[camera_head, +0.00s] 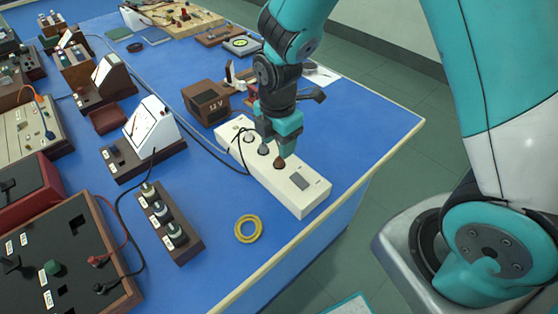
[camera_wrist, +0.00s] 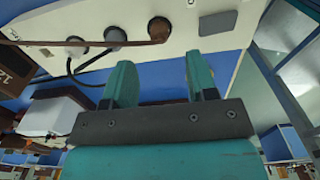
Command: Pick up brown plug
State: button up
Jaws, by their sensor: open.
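The brown plug (camera_head: 280,163) is on top of the long white power strip (camera_head: 314,197), near its rocker switch end. It also shows in the wrist view (camera_wrist: 159,29), just past the fingertips and roughly in line with the gap between them. My gripper (camera_head: 276,149) is over the strip right by the plug, pointing down. In the wrist view my gripper (camera_wrist: 162,68) has its two teal fingers apart with nothing between them. Whether a finger touches the plug cannot be told.
Two grey plugs (camera_wrist: 115,35) with black cables stand in the strip beside the brown one. A grey switch (camera_head: 300,181) is at the strip's near end. A yellow ring (camera_head: 248,229) and a dark block with several knobs (camera_head: 168,222) lie on the blue bench.

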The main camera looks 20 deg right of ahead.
aim_at(279, 164)
jog(key=f, duration=0.2)
jog(key=f+p, duration=0.1)
jog(key=f, duration=0.2)
jog(key=shift+d+f, duration=0.2)
jog(key=shift+f, duration=0.15)
grip_shut()
